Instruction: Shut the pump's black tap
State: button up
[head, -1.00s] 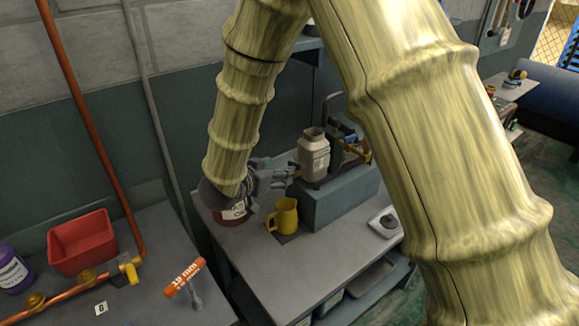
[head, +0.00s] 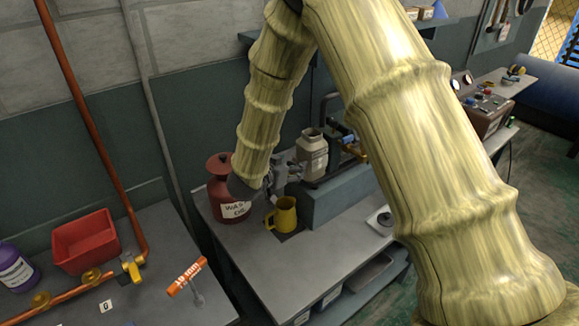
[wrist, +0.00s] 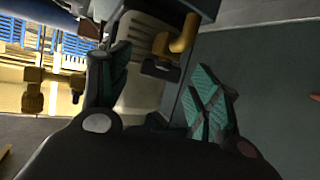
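The pump, as far as I can tell, is the cream bottle-shaped body (head: 312,158) with a dark frame and brass pipe (head: 354,150) on a blue-grey block. My gripper (head: 285,176) is just left of this body, partly hidden by my arm. In the wrist view my gripper (wrist: 160,92) is open, its two teal-padded fingers wide apart. A cream ribbed surface (wrist: 138,92) shows between and beyond the fingers. A black piece (wrist: 160,69) sits beside a brass elbow (wrist: 183,40) ahead of the fingers; it may be the black tap. I cannot tell whether anything touches.
A red canister (head: 229,190) stands close left of my gripper, and a yellow jug (head: 284,214) stands just in front. A white scale (head: 381,221) lies to the right. A red bin (head: 85,242) and an orange-handled tool (head: 187,277) are on the left bench.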

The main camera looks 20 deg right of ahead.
jog(key=c, duration=1)
jog(key=shift+w, duration=0.1)
jog(key=shift+w+a+m+g+h+p, duration=0.15)
jog(key=shift+m+g+h+p, duration=0.2)
jog(key=shift+m+g+h, duration=0.3)
jog(key=shift+w+a+m+g+h, duration=0.15)
jog(key=shift+m+g+h, duration=0.6)
jog(key=shift+m+g, duration=1)
jog(key=o, duration=1)
